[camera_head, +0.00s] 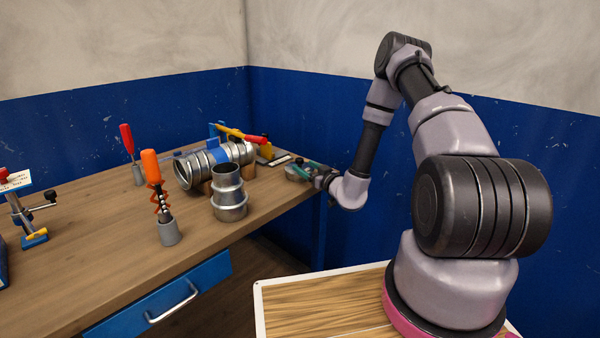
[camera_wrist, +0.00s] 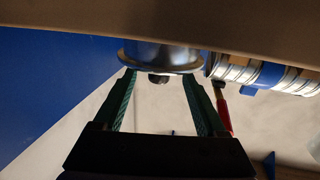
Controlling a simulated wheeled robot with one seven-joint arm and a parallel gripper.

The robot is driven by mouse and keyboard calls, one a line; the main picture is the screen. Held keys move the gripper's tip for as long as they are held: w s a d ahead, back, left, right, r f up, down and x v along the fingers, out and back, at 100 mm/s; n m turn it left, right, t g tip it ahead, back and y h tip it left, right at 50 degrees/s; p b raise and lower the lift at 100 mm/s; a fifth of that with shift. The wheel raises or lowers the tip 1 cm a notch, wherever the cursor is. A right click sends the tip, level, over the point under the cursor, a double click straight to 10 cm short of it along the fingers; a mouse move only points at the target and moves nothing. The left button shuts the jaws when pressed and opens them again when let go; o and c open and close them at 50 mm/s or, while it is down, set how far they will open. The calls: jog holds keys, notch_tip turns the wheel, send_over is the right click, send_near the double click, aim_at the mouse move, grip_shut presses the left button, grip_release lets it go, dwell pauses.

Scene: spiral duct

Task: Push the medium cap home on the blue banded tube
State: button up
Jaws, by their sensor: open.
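The blue banded tube (camera_head: 218,157) is a ribbed metal duct with a blue band, lying on its side on the bench. Its open left end faces the camera, and its right end is partly hidden. It also shows at the upper right of the wrist view (camera_wrist: 270,75). My gripper (camera_head: 311,171) is at the bench's right edge, to the right of the tube. In the wrist view my gripper (camera_wrist: 160,77) is open. A round metal cap (camera_wrist: 160,55) with a small dark knob lies at its fingertips. I cannot tell whether the fingers touch it.
A stepped metal duct piece (camera_head: 229,192) stands upright in front of the tube. An orange-handled tool (camera_head: 152,168) and a red-handled one (camera_head: 127,140) stand in holders. A clamp stand (camera_head: 27,212) is at the left. The bench front (camera_head: 110,265) is mostly clear.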

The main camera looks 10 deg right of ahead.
aim_at(300, 163)
jog(key=x, duration=0.4)
jog(key=shift+w, duration=0.25)
grip_shut()
